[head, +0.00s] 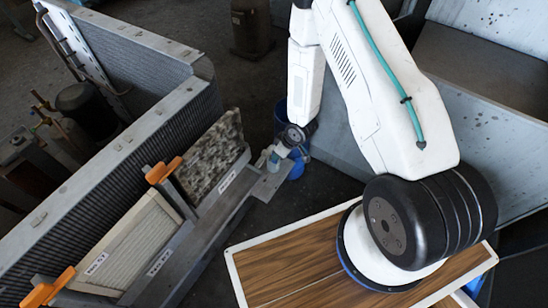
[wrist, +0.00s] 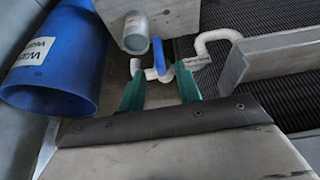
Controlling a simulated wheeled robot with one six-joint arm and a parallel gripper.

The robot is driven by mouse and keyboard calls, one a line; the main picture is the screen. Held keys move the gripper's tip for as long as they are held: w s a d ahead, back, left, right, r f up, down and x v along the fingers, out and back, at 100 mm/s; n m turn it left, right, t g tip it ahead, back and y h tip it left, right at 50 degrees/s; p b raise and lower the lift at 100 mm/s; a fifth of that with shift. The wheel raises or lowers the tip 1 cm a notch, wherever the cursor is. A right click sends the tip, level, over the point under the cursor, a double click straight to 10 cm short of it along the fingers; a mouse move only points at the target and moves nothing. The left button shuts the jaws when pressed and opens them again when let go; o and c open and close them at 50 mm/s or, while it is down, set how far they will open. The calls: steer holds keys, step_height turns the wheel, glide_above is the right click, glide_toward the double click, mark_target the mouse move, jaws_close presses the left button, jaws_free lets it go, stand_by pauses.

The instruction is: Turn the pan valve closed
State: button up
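The pan valve shows in the wrist view as a blue lever (wrist: 159,54) on thin white piping (wrist: 200,58). The lever points up in the picture and looks crosswise to the short pipe run at its base. My gripper (wrist: 159,92) has two green fingers, spread apart with nothing between them. The lever stands just beyond the fingertips, roughly between them; I cannot tell whether either finger touches it. In the head view my gripper (head: 274,160) is small, at the end of the metal ledge, and the valve cannot be made out there.
A blue bucket (wrist: 52,55) with a label lies close left of my gripper. A grey metal block with a round pipe stub (wrist: 136,40) is above the valve. A metal bar (wrist: 280,55) and ribbed dark surface are at right. A wooden-topped board (head: 290,268) is below my arm.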

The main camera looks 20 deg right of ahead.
steer(key=x, duration=0.6)
steer(key=shift+w+f, duration=0.1)
steer(key=shift+f, duration=0.25)
jaws_close()
